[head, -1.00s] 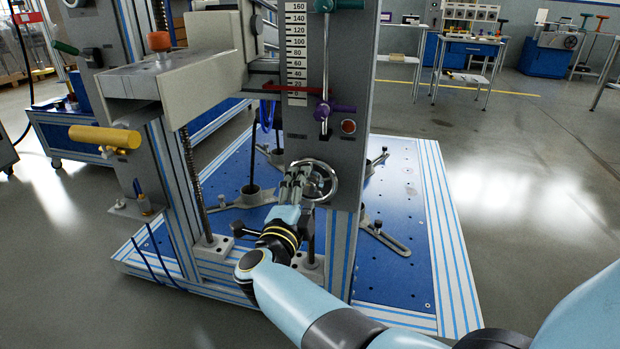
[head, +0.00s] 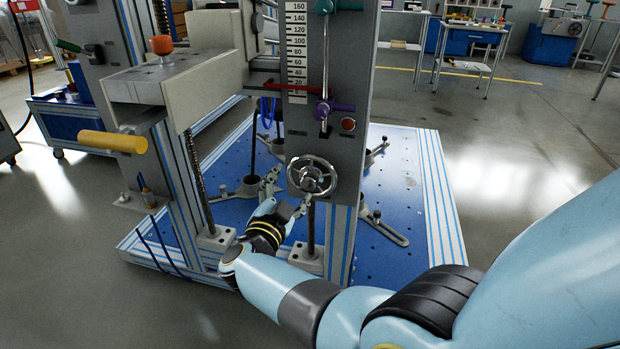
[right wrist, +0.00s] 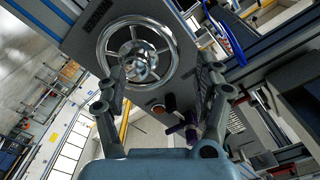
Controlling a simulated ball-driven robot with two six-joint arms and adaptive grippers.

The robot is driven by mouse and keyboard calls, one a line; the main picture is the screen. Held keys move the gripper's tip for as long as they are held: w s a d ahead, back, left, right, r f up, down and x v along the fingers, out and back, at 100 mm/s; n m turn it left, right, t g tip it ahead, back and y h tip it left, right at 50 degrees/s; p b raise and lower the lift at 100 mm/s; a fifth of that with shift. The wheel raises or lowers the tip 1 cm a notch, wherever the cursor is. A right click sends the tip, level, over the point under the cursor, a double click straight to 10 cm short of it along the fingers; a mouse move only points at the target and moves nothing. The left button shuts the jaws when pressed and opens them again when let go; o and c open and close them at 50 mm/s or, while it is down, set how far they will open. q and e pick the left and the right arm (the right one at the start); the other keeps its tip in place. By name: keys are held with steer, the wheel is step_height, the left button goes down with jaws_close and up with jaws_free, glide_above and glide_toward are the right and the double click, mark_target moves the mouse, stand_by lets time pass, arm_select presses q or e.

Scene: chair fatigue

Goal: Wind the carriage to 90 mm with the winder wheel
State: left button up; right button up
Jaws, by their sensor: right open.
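The winder wheel (head: 312,177) is a chrome handwheel with a spoked hub, low on the grey column face. In the right wrist view it (right wrist: 138,55) lies ahead of the fingers. My right gripper (head: 287,196) is open and empty, just left of and below the wheel, apart from it. In the right wrist view its fingers (right wrist: 160,92) are spread wide. The white scale (head: 297,50) runs from 0 to 160 above the wheel. A red pointer (head: 272,84) crosses the scale's low end, near 20. The off-white carriage (head: 212,80) is beside the column. My left gripper is out of view.
A purple lever (head: 335,107) and a red button (head: 348,125) are above the wheel. A yellow cylinder (head: 108,141) sticks out at left. The blue base plate (head: 400,255) carries several clamp feet. Open floor lies to the right.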

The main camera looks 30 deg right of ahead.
mark_target(306, 184)
steer(key=d, duration=0.3)
steer(key=w+d+f, duration=0.1)
steer(key=shift+d+f+b, duration=0.1)
steer(key=shift+d+b, duration=0.2)
steer(key=shift+b, duration=0.1)
steer(key=shift+d, duration=0.3)
steer(key=shift+d, duration=0.1)
